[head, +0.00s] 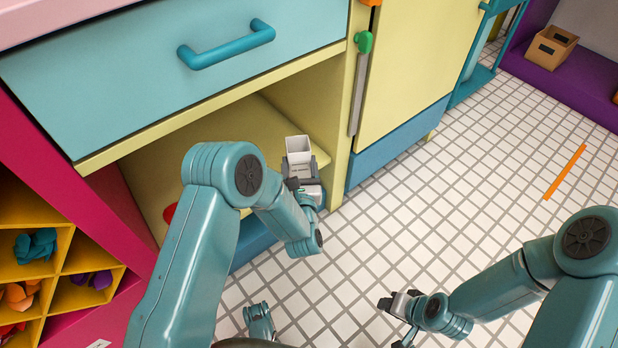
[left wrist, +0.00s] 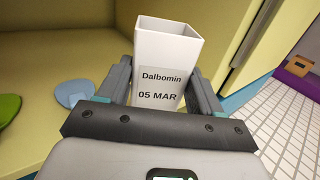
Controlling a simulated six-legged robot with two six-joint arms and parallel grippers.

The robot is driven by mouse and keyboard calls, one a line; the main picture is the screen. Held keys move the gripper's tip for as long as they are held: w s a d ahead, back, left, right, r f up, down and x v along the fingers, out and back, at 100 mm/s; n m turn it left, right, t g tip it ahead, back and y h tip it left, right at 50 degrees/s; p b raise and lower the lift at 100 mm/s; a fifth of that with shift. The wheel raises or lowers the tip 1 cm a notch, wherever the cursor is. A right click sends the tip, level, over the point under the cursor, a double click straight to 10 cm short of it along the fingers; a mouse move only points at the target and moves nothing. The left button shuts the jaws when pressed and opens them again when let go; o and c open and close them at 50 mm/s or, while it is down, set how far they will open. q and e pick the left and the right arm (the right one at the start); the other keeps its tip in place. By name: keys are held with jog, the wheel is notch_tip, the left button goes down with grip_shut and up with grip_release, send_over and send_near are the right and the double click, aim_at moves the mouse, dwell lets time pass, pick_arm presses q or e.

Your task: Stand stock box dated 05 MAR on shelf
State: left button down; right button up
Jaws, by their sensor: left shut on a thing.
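A white open-topped box (head: 299,151) is upright between the jaws of my left gripper (head: 303,175). In the left wrist view the box (left wrist: 165,50) carries a label reading "Dalbomin 05 MAR". The left gripper is shut on it, one finger on each side. The yellow shelf (head: 235,135) is an open compartment under a teal drawer. The box is in front of the shelf's opening, towards its right side; I cannot tell its exact height over the shelf. My right gripper (head: 393,303) is low over the tiled floor, apart from the box; its jaws are too small to read.
A blue disc (left wrist: 74,93) and a green one (left wrist: 8,108) lie on the shelf's left part. A drawer handle (head: 228,45) juts out above. A cardboard box (head: 551,48) sits on a purple ledge. The floor at right is mostly clear.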

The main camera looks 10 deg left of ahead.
pick_arm(q)
jog(key=w+a, duration=1.1)
jog(key=a, duration=0.3)
dwell(0.3)
jog(key=shift+f, duration=1.3)
jog(key=shift+c, duration=0.5)
grip_release()
jog(key=shift+s+d, duration=0.1)
jog(key=shift+s, duration=0.05)
